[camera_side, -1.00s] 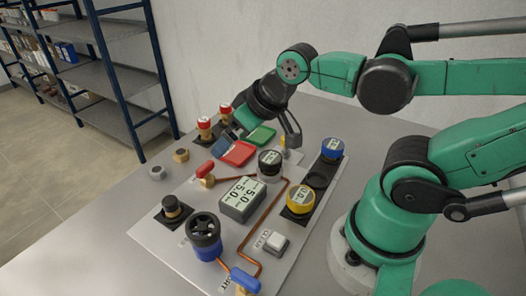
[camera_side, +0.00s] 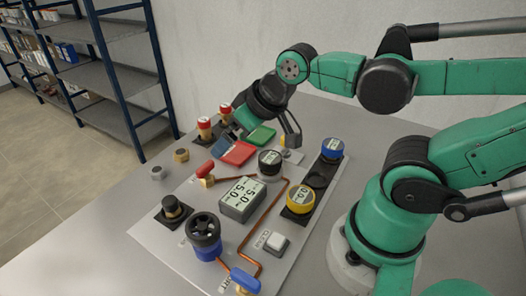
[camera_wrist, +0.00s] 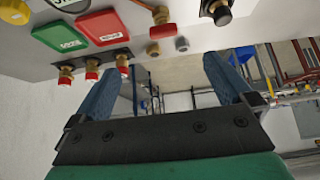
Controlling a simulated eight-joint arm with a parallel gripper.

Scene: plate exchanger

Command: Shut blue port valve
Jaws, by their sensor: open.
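The valve with a blue lever handle (camera_side: 245,279) is at the near bottom edge of the panel in the side view, on a copper pipe. The handle lies across the panel. A blue-bodied valve with a black handwheel (camera_side: 204,233) stands behind it to the left. My gripper (camera_side: 263,133) is open and empty over the far end of the panel, well away from the blue handle. In the wrist view its two blue fingers stand apart (camera_wrist: 160,78), with nothing between them. The blue handle does not show in the wrist view.
A red-handled valve (camera_side: 204,172), a grey display box (camera_side: 242,199), a yellow gauge (camera_side: 299,199) and a blue-topped gauge (camera_side: 332,148) stand on the panel. Red-capped fittings (camera_side: 205,127) are near my gripper.

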